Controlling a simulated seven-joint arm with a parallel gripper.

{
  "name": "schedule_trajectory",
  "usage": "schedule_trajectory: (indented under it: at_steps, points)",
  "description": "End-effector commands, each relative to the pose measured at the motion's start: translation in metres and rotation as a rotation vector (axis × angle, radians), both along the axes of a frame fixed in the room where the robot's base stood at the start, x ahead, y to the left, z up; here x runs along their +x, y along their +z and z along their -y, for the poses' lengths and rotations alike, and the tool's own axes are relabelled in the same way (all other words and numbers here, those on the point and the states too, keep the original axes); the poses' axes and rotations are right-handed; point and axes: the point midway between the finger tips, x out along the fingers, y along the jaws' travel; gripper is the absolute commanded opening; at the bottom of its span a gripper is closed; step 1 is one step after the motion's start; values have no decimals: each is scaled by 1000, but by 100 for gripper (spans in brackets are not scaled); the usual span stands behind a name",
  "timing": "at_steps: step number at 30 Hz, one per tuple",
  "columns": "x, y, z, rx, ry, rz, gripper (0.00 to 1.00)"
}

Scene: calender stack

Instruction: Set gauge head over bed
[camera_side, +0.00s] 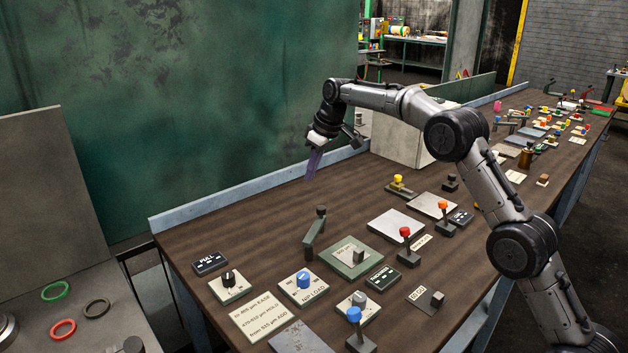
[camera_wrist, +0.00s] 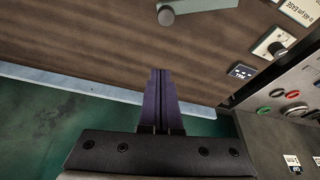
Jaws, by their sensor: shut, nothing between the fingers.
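A dark green swing arm with a dark knob on top (camera_side: 314,235), which looks like the gauge head, stands on the brown table behind and left of a green-framed grey plate (camera_side: 338,267). That plate looks like the bed, and a small grey block sits on it. The arm appears beside the plate, not over it. My gripper (camera_side: 310,179) is above the back of the table, well clear of the arm. Its purple fingers are together and empty in the wrist view (camera_wrist: 161,72). A grey-green round-ended bar (camera_wrist: 190,8) at that view's top is probably the arm.
A PULL label block (camera_side: 209,262), a black-knob panel (camera_side: 230,287) and a blue-knob NIP LOAD panel (camera_side: 303,284) stand at the front left. A pale blue rail (camera_side: 250,197) edges the table's back. The table below my gripper is clear.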

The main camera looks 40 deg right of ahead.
Motion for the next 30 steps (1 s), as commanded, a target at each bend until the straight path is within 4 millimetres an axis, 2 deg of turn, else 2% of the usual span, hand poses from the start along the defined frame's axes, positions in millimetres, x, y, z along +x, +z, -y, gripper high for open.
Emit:
schedule_trajectory:
  at_steps: [13,21,30]
  points:
    - [27,-84,-8,2,1,-6,0]
    - [1,-81,-1,2,-1,-4,0]
    - [-12,-81,3,1,0,-1,0]
